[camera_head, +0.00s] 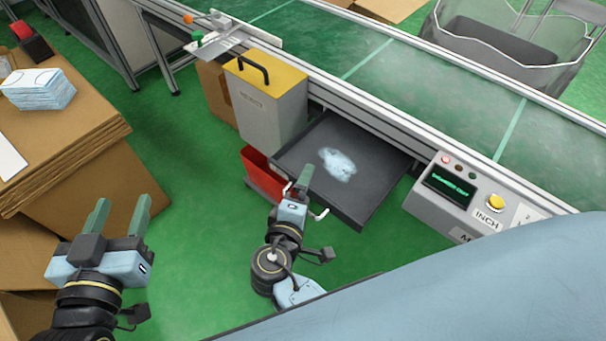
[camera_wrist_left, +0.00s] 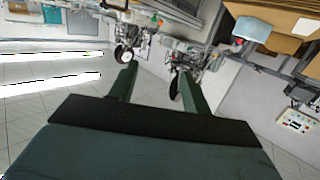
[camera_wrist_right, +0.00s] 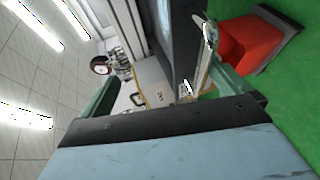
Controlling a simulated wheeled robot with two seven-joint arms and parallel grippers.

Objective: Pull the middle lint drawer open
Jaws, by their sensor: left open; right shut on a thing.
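The lint drawer (camera_head: 300,170) is a dark grey tray that stands pulled out from under the conveyor, with a pale clump of lint (camera_head: 338,164) on its floor. Its light metal handle (camera_head: 318,214) is at the front edge. My right gripper (camera_head: 305,182) is at that front edge, shut on the handle; the handle bar (camera_wrist_right: 204,62) also shows between the fingers in the right wrist view. My left gripper (camera_head: 118,222) is open and empty at the lower left, apart from the drawer. The left wrist view shows its two fingers spread (camera_wrist_left: 153,85).
A red bin (camera_head: 262,170) stands left of the drawer, below a grey box with a yellow lid (camera_head: 268,95). A control panel (camera_head: 465,195) is to the right. Cardboard boxes (camera_head: 60,140) with stacked masks (camera_head: 38,88) stand left. Green floor is clear between.

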